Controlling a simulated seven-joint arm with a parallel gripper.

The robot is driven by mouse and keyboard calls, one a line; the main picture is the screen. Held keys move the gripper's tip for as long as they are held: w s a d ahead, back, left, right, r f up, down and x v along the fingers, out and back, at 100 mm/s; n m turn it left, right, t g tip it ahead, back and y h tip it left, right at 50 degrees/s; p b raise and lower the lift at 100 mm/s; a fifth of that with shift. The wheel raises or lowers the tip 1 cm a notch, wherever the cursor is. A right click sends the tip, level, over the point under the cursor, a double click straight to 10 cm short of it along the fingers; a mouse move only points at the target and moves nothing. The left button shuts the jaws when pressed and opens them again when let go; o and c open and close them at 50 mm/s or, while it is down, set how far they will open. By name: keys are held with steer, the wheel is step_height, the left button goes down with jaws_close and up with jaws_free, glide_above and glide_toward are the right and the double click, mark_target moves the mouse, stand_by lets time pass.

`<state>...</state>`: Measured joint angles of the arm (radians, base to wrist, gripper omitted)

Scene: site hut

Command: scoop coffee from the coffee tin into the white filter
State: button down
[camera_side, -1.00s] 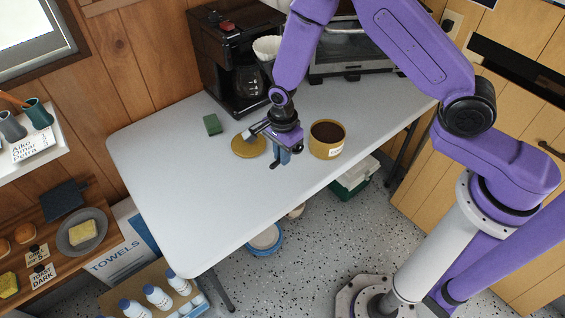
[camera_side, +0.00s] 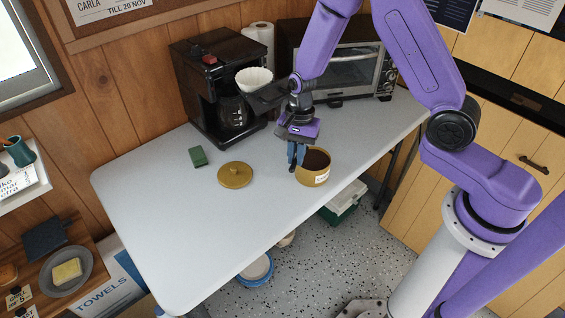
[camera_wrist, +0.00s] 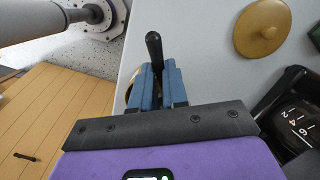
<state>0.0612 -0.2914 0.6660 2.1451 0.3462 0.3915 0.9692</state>
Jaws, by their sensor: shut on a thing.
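The coffee tin (camera_side: 312,176), mustard-coloured with a pale label, stands open on the table with dark coffee inside. My gripper (camera_side: 297,158) points down at the tin's left rim. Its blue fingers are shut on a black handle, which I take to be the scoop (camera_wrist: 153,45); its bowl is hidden. In the wrist view my gripper (camera_wrist: 158,82) hides most of the tin, with only a sliver showing at the fingers' left. The white filter (camera_side: 254,80) is fluted and sits at the coffee maker (camera_side: 195,75), behind and left of my gripper.
The tin's round lid (camera_side: 236,174) lies flat left of the tin. A green sponge-like block (camera_side: 198,156) lies farther left. A glass carafe (camera_side: 232,112) is in the coffee maker. A toaster oven (camera_side: 340,68) stands behind my arm. The table's front left (camera_side: 165,225) is clear.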

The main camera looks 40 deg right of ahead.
steer(key=s+d+r+n+g, duration=0.2)
steer(key=d+n, duration=0.2)
steer(key=d, duration=0.2)
steer(key=shift+w+d+f+g+y, duration=0.3)
steer(key=shift+f+y, duration=0.1)
steer(key=shift+f, duration=0.7)
steer(key=shift+w+d+f+g+y, duration=0.15)
steer(key=shift+w+f+g+y, duration=0.2)
steer(key=shift+f, duration=0.75)
steer(key=shift+w+d+f+g+y, duration=0.3)
steer(key=shift+f+y, duration=0.15)
steer(key=shift+f, duration=0.65)
steer(key=shift+a+f, duration=0.1)
steer(key=shift+f, duration=0.4)
step_height(320, 180, up, 2)
steer(key=shift+r, duration=0.25)
steer(key=shift+s+a+r+t+h, duration=0.3)
steer(key=shift+r+t+h, duration=0.15)
steer(key=shift+t, duration=0.15)
steer(key=shift+s+a+r+t+h, duration=0.25)
steer(key=shift+s+r+t+h, duration=0.1)
steer(key=shift+r+t+h, duration=0.2)
steer(key=shift+s+a+r+t+h, duration=0.3)
steer(key=shift+r+t+h, duration=0.1)
steer(key=shift+t, duration=0.2)
